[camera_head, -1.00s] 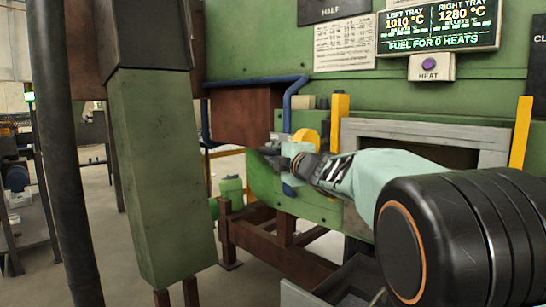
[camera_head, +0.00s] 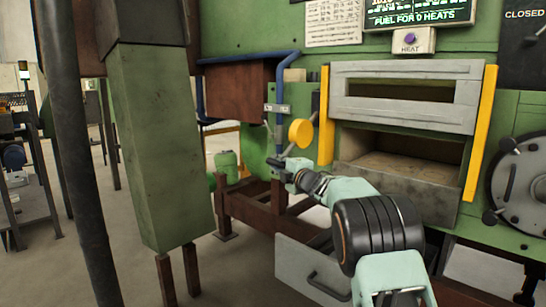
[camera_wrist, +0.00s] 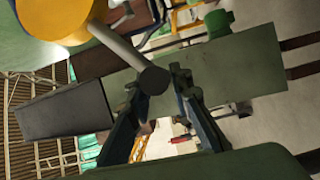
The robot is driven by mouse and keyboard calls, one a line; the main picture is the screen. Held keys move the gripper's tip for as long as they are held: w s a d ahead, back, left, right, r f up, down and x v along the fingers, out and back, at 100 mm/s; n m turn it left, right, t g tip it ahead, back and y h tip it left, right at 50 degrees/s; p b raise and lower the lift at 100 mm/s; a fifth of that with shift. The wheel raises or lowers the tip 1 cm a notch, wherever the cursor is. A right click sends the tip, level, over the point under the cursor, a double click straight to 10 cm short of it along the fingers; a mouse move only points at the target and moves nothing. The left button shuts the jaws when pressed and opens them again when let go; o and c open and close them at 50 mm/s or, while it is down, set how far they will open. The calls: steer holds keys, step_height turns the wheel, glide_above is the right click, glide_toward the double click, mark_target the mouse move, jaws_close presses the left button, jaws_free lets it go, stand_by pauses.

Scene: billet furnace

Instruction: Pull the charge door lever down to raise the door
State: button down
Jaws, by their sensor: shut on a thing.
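The charge door lever turns on a round yellow hub (camera_head: 301,132) left of the furnace opening. In the wrist view its grey rod (camera_wrist: 128,52) runs from the yellow hub to a rounded end between my fingers. My gripper (camera_head: 281,163) is shut on this end, below and left of the hub; it also shows in the wrist view (camera_wrist: 157,85). The lever slants downward. The grey charge door (camera_head: 405,115), with a slot, stands high between two yellow guides, its top level with theirs. Below it the furnace opening (camera_head: 400,155) is uncovered.
A green post (camera_head: 160,150) stands close on the left. A blue pipe (camera_head: 279,100) runs down near the hub. A grey drawer (camera_head: 300,268) is below my arm. A round grey hatch (camera_head: 522,185) is at the right. The heat button (camera_head: 410,39) is above the door.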

steer(key=shift+w+d+f, duration=0.15)
steer(key=shift+w+d, duration=0.05)
steer(key=shift+d, duration=0.4)
steer(key=c, duration=2.2)
jaws_free()
steer(key=shift+w, duration=0.1)
steer(key=o, duration=0.4)
steer(key=shift+w+d+f, duration=0.1)
steer(key=shift+w+f, duration=0.1)
steer(key=shift+f, duration=0.15)
steer(key=shift+s, duration=0.15)
steer(key=shift+s+d, duration=0.3)
steer(key=shift+s, duration=0.3)
steer(key=v, duration=1)
steer(key=shift+s+a+r, duration=0.15)
steer(key=shift+s+r, duration=0.05)
steer(key=shift+s, duration=0.05)
